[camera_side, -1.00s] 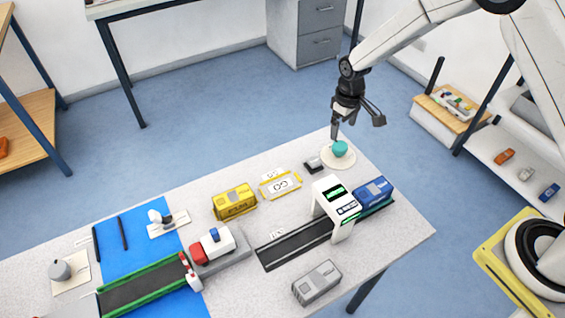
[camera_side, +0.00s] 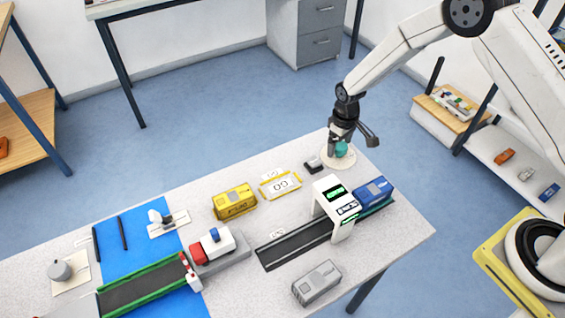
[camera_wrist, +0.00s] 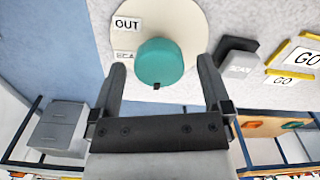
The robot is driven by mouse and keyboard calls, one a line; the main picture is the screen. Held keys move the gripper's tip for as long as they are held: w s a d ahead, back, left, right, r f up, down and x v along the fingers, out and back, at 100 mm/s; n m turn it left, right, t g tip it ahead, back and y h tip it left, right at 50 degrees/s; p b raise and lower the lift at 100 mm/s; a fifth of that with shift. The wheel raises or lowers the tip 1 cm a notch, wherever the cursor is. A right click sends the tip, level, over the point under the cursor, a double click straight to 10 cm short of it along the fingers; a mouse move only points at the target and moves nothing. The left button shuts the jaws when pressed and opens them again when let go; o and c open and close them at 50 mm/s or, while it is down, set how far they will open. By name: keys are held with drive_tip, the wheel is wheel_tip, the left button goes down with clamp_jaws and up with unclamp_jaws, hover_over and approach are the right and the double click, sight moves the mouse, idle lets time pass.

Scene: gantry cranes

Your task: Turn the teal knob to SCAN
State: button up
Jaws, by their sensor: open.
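The teal knob (camera_wrist: 159,63) sits on a round cream plate (camera_wrist: 192,25) at the far right corner of the table. In the side view the knob (camera_side: 341,149) is partly behind a finger. A small black mark shows on the knob's lower edge in the wrist view. An OUT label (camera_wrist: 126,24) is on the plate's upper left. My gripper (camera_wrist: 161,66) is open, one finger on each side of the knob, with gaps visible. It also shows in the side view (camera_side: 345,140).
A small dark block (camera_side: 314,165) stands beside the plate. A yellow GO card (camera_side: 281,184), a yellow container (camera_side: 235,201), a white scanner arch (camera_side: 335,206) over a dark track, and a blue container (camera_side: 373,191) stand nearer. The table edge is close to the plate.

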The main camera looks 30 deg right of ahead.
drive_tip(key=c, duration=1.3)
drive_tip(key=shift+m, duration=0.4)
drive_tip(key=m, duration=1.1)
drive_tip(key=shift+s, duration=0.1)
drive_tip(key=o, duration=1.3)
